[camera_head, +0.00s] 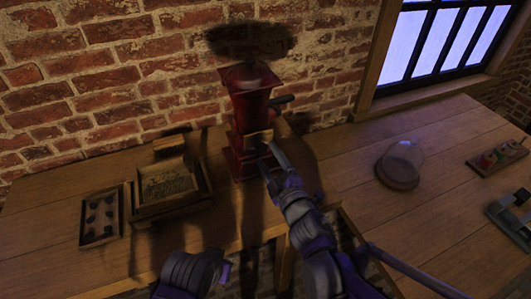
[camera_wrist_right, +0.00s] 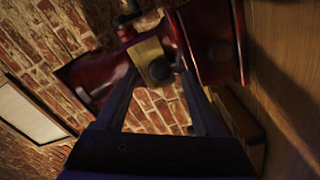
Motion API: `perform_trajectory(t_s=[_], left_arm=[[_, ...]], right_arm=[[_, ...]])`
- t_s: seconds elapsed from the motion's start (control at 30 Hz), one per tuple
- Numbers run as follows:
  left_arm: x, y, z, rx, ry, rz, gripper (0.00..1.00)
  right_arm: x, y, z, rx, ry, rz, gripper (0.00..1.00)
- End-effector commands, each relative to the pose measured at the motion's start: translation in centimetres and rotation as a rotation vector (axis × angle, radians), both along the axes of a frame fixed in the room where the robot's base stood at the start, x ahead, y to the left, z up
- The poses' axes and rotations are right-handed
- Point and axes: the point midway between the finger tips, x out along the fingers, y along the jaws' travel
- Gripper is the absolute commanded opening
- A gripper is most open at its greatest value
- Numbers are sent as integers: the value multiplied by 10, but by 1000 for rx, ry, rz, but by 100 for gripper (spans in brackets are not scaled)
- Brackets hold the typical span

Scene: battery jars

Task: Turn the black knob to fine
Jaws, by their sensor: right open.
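A tall red grinder (camera_head: 247,98) stands on the wooden bench against the brick wall. In the right wrist view its red body (camera_wrist_right: 205,30) carries a brass plate (camera_wrist_right: 147,50) with a round black knob (camera_wrist_right: 159,70). My right gripper (camera_head: 266,150) is at the front of the grinder. In the right wrist view the open right gripper (camera_wrist_right: 158,78) has its fingers apart, one on each side of the black knob; contact cannot be told. No markings are readable. My left gripper's fingers do not show.
A dark handle (camera_head: 281,100) sticks out from the grinder's right side. A wooden tray of grainy material (camera_head: 140,211) and a small tray with dark pieces (camera_head: 82,238) lie to the left.

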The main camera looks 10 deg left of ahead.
Motion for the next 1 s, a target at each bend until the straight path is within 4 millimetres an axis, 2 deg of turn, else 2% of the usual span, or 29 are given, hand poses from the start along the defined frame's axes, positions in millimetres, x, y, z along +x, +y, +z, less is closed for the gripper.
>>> perform_trajectory(t_s=[0.2, 0.4, 0.6, 1.0], left_arm=[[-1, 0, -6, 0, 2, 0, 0], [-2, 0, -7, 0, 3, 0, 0], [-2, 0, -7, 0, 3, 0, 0], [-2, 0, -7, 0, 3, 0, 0]], right_arm=[[-36, -28, -1, -1, -2, -1, 70], [-57, -43, 0, -1, -1, -1, 70], [-63, -47, 0, 0, 0, 0, 70], [-63, -47, 0, -1, -1, 0, 70]])
